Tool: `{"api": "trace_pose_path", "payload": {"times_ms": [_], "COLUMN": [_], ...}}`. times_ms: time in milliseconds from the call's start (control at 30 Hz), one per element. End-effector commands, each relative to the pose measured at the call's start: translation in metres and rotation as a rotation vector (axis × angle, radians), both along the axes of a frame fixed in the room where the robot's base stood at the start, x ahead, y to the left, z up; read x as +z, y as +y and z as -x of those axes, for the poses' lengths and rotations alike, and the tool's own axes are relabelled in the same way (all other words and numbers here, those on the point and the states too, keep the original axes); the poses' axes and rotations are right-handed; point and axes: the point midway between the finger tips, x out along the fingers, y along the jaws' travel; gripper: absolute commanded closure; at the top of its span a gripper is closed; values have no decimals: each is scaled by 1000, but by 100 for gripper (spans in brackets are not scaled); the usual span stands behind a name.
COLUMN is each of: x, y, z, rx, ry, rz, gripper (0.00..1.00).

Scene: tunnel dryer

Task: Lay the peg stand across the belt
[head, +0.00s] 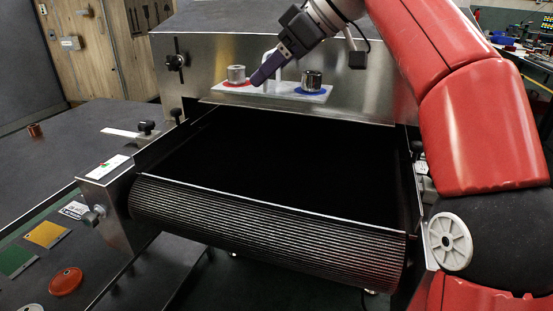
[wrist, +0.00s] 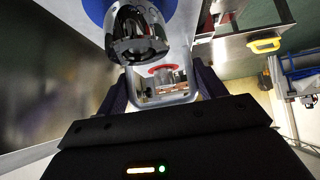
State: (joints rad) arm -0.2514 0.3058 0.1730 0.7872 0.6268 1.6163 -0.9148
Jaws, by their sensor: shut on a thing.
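The peg stand is a white plate (head: 285,93) with a red disc under one metal cylinder (head: 236,74) at left and a blue disc under another (head: 311,80) at right. My gripper (head: 266,76) is shut on its middle part between the cylinders. The stand appears held above the far part of the black belt (head: 270,165), in front of the steel hood, its long side running left to right. In the wrist view the gripper fingers (wrist: 162,88) flank a pale frame-like part; a cylinder (wrist: 137,38) and the blue disc show close up. The grip contact is partly hidden.
The steel hood (head: 200,60) stands behind the belt. Side rails with black knobs (head: 146,127) flank the belt, and a ridged roller (head: 270,228) is at its front. A grey table at left holds a copper-coloured cup (head: 34,130). The belt looks empty.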

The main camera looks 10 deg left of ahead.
Motion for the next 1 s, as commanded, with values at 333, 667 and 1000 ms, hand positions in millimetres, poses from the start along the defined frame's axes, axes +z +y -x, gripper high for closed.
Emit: {"api": "trace_pose_path", "payload": {"times_ms": [333, 667, 1000], "x": [-92, -127, -161], "y": [0, 0, 0], "z": [1, 0, 0], "rx": [-1, -1, -2], "ry": [1, -2, -2], "rz": [0, -3, -3], "gripper": [72, 72, 72]}}
